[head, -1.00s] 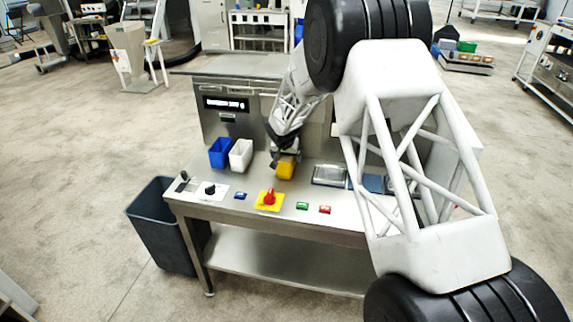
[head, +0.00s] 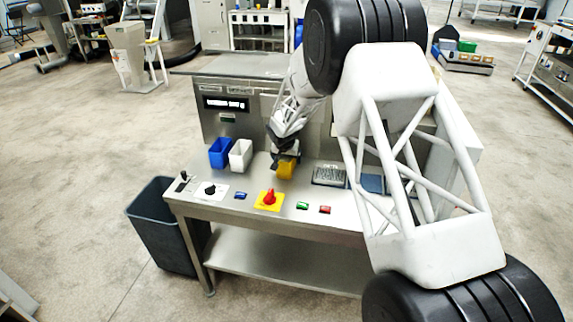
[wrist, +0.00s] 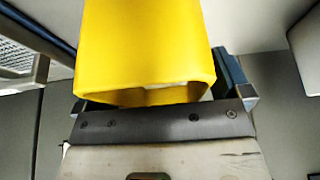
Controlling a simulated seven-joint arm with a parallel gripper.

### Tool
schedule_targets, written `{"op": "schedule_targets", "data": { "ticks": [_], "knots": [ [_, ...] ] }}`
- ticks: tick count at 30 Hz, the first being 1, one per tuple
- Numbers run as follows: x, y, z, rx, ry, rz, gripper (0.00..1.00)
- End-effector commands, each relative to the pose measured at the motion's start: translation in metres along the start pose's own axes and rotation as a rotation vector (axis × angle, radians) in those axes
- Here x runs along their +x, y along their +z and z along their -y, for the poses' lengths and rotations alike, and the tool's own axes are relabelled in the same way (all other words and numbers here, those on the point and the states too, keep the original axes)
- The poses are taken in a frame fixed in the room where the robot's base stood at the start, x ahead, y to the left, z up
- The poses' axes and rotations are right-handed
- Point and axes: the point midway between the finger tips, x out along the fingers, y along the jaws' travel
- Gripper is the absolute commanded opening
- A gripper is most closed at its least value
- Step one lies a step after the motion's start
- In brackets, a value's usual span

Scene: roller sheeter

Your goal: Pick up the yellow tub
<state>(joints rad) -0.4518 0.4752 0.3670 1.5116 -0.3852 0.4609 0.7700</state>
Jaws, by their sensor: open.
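The yellow tub (head: 287,170) stands on the steel bench top, right of the white tub, with its upper part hidden by my gripper (head: 284,159). In the wrist view the yellow tub (wrist: 148,45) fills the upper middle, its rim close to the dark bar of my gripper. My gripper is open, with a finger showing beside each side of the tub. Whether either finger touches the tub cannot be told.
A blue tub (head: 220,152) and a white tub (head: 241,154) stand to the left. A red knob on a yellow plate (head: 269,199) and small buttons line the front edge. A mesh-topped tray (head: 330,175) lies close on the right. A grey bin (head: 160,225) stands beside the bench.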

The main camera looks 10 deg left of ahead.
Motion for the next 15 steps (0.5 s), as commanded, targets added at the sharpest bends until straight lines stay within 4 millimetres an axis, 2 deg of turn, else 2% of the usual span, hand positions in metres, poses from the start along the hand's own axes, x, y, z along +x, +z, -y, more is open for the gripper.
{"op": "schedule_targets", "data": {
  "ticks": [10,15],
  "knots": [
    [0.0032,0.0014,0.0,0.0,0.0,0.0,0.96],
    [0.003,0.0013,0.0,0.0,0.0,0.0,0.7]
  ]
}}
